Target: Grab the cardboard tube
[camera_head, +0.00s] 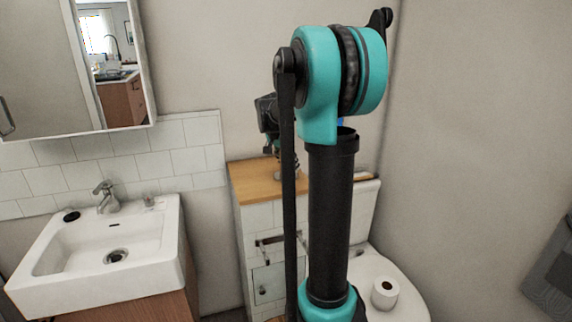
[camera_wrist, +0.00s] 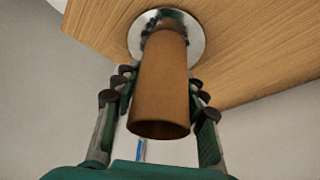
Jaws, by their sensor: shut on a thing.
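The brown cardboard tube (camera_wrist: 160,88) is in the wrist view, with its open end toward the camera. Its far end is in front of a round silver disc (camera_wrist: 195,40) on the wooden surface; I cannot tell whether they touch. My gripper (camera_wrist: 160,82) has its dark green fingers on both sides of the tube and is shut on it. In the head view my gripper (camera_head: 280,160) is above the wooden cabinet top, partly behind my arm, and the tube cannot be made out there.
The wooden top (camera_head: 252,180) belongs to a narrow tiled cabinet (camera_head: 262,232) between a white sink (camera_head: 95,250) and a toilet (camera_head: 400,297). A white paper roll (camera_head: 385,293) stands on the toilet lid. A mirror cabinet (camera_head: 75,70) hangs above the sink. Walls close off the back and right.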

